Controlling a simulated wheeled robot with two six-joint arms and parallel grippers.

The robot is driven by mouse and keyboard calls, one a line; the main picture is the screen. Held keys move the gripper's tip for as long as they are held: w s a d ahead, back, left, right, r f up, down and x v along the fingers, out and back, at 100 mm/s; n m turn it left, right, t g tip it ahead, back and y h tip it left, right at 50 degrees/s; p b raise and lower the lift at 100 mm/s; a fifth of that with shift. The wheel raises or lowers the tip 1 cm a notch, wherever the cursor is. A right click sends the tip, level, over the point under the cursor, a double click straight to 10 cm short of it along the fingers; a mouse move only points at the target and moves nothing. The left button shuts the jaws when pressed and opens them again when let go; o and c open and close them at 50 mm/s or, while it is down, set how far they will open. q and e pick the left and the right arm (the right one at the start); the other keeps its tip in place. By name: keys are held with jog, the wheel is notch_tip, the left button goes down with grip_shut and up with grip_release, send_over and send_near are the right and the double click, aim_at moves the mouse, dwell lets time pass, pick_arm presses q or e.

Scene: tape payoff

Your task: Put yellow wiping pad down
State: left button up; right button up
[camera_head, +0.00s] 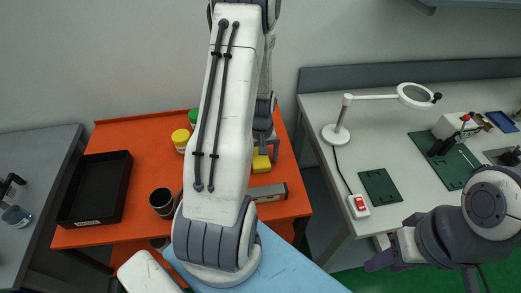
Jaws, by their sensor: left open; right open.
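The yellow wiping pad (261,164) lies on the orange table, partly hidden by my white arm link and by the gripper above it. My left gripper (265,150) is right at the pad's far side, with its fingers pointing down and open. Whether the fingers still touch the pad cannot be told from this view. My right gripper (378,257) is at the lower right, open and empty, pointing left beside the right-hand bench and well away from the pad.
The orange table (140,135) holds a black tray (97,188), a dark cup (161,201), yellow-lidded (181,138) and green-lidded (194,115) jars, and a grey block (268,192). The right bench (320,110) carries a magnifier lamp (336,134), a red-switched box (359,205) and green mats (380,186).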

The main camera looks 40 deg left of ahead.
aim_at(261, 158)
pick_arm(q)
notch_tip(261, 158, up, 12)
jog(key=b, duration=0.1)
jog(key=s+d+r+m, duration=0.1)
jog(key=d+r+m, duration=0.25)
jog(key=d, duration=0.55)
jog(key=s+d+r+m, duration=0.15)
jog(key=d+m, duration=0.25)
jog(key=d, duration=0.6)
jog(key=s+d+r+m+h, duration=0.1)
jog(key=s+d+r+m, duration=0.2)
jog(key=s+d+m, duration=0.7)
jog(key=s+d, duration=0.1)
jog(key=s, duration=0.2)
jog(key=shift+s+d, duration=0.2)
jog(key=shift+s, duration=0.05)
jog(key=shift+f, duration=0.1)
